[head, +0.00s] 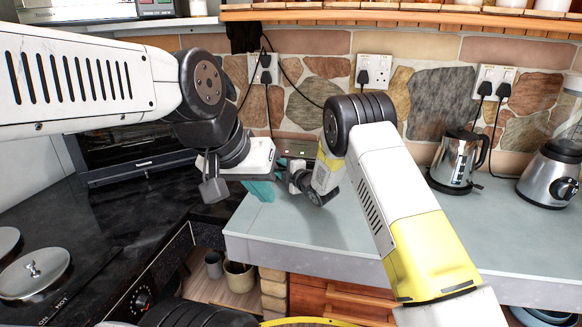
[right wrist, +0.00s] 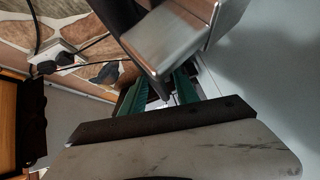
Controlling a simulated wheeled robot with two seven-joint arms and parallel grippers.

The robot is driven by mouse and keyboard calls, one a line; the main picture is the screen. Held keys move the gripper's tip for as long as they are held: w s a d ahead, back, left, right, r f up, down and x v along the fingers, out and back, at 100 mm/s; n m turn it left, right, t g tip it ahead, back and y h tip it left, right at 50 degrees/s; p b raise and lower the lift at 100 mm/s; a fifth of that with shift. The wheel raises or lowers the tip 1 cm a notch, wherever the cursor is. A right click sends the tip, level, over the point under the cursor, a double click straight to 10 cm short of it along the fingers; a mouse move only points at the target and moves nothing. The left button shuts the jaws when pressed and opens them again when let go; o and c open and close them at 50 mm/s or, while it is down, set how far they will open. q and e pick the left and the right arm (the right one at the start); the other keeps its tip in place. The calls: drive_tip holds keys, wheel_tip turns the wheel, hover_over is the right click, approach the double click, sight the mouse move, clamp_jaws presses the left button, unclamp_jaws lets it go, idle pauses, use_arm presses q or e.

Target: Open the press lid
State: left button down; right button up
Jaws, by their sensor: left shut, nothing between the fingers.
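The press (head: 296,151) seems to be the dark unit with small lights at the back of the counter. My arms hide most of it, so I cannot tell how its lid stands. My left gripper (head: 262,190) has teal fingers, shut and empty, pointing down above the counter in front of it. My right gripper is mostly hidden behind its own wrist in the head view. In the right wrist view, the green fingers of my right gripper (right wrist: 161,92) stand apart with a gap between. A shiny metal block (right wrist: 165,40) hangs close over them; I cannot tell what it is.
A kettle (head: 457,160) and a blender (head: 551,170) stand at the right of the pale counter (head: 330,240). Plug cables hang from wall sockets (head: 374,71). The counter's front middle is clear.

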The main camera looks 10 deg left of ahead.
clamp_jaws()
idle(1.3)
